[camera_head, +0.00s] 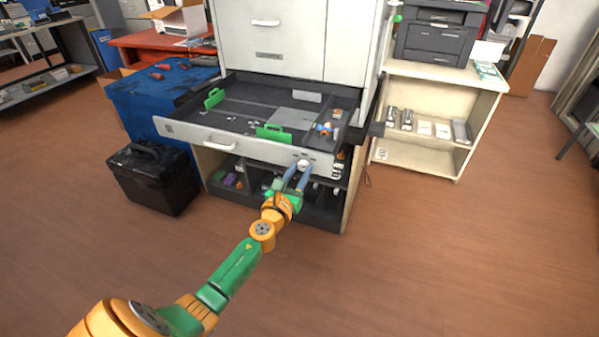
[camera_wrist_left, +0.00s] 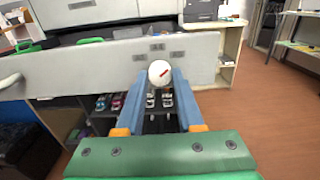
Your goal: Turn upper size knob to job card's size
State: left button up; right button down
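The upper size knob (camera_wrist_left: 159,73) is a round white dial with a red mark slanting up to the right. It is on the pale front panel of the open drawer (camera_head: 232,141), with small grey labels around it. It also shows in the head view (camera_head: 303,162). My left gripper (camera_head: 298,171) reaches the knob from the front. In the left wrist view its blue fingers (camera_wrist_left: 159,80) lie on either side of the knob, close to its edges; I cannot tell whether they press on it. My right gripper is not in view. I cannot make out a job card.
The open drawer holds green guides (camera_head: 273,132) and small orange and blue parts (camera_head: 325,129). Below it are dark compartments (camera_head: 240,178) with small items. A black case (camera_head: 152,178) stands at left and a cream shelf (camera_head: 441,118) at right. The wooden floor in front is clear.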

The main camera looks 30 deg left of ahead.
pick_arm(q)
grip_shut()
jog(key=n, duration=0.4)
jog(key=shift+b, duration=0.3)
jog(key=n, duration=0.5)
jog(key=shift+n, duration=0.4)
jog(key=n, duration=0.5)
jog(key=shift+d, duration=0.1)
jog(key=shift+n, duration=2.4)
